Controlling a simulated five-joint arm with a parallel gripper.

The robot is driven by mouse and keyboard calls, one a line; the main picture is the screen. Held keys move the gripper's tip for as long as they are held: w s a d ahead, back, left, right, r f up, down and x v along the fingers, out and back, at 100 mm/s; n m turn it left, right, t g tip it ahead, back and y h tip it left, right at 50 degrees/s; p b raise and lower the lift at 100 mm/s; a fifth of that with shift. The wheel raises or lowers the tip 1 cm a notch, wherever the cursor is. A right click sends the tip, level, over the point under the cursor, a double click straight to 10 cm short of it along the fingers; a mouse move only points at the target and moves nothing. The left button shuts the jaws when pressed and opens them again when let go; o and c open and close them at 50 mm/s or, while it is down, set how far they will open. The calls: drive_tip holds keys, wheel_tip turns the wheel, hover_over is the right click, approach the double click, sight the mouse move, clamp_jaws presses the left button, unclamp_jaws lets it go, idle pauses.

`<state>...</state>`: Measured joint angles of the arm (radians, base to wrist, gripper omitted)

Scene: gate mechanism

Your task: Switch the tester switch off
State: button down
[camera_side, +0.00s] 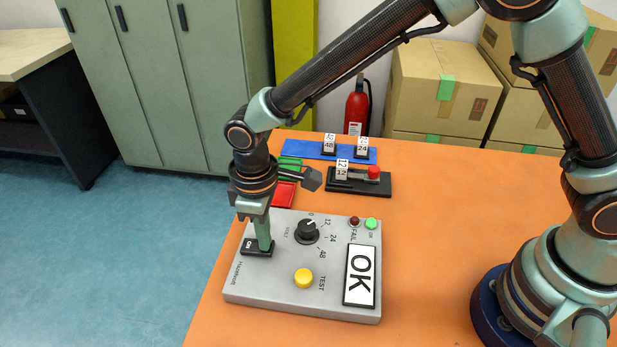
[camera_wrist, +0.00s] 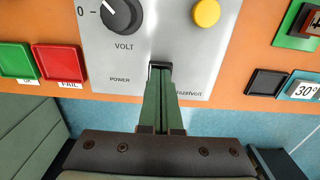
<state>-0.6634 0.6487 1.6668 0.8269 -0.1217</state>
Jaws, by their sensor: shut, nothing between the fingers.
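The tester (camera_side: 335,304) is a grey box on the orange table, with a dial (camera_side: 307,231), a yellow TEST button (camera_side: 303,278) and a white OK display (camera_side: 361,276). Its green lamp (camera_side: 371,223) looks bright and its red lamp (camera_side: 354,221) dark. The black power switch (camera_side: 250,250) sits at the tester's left corner; it also shows beside the POWER label in the wrist view (camera_wrist: 160,65). My gripper (camera_side: 264,246) is shut and empty, pointing down with its tips at the switch. The tips (camera_wrist: 160,82) cover much of it, so I cannot tell its position or contact.
Behind the tester are a red tray (camera_side: 283,194), a green tray (camera_side: 289,168), and a black fixture (camera_side: 358,187) with a red knob and a 12 block. A blue mat (camera_side: 301,150) holds 48 and 24 blocks. The table right of the tester is clear.

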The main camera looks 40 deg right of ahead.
drive_tip(key=shift+f, duration=0.2)
drive_tip(key=shift+r, duration=3.55)
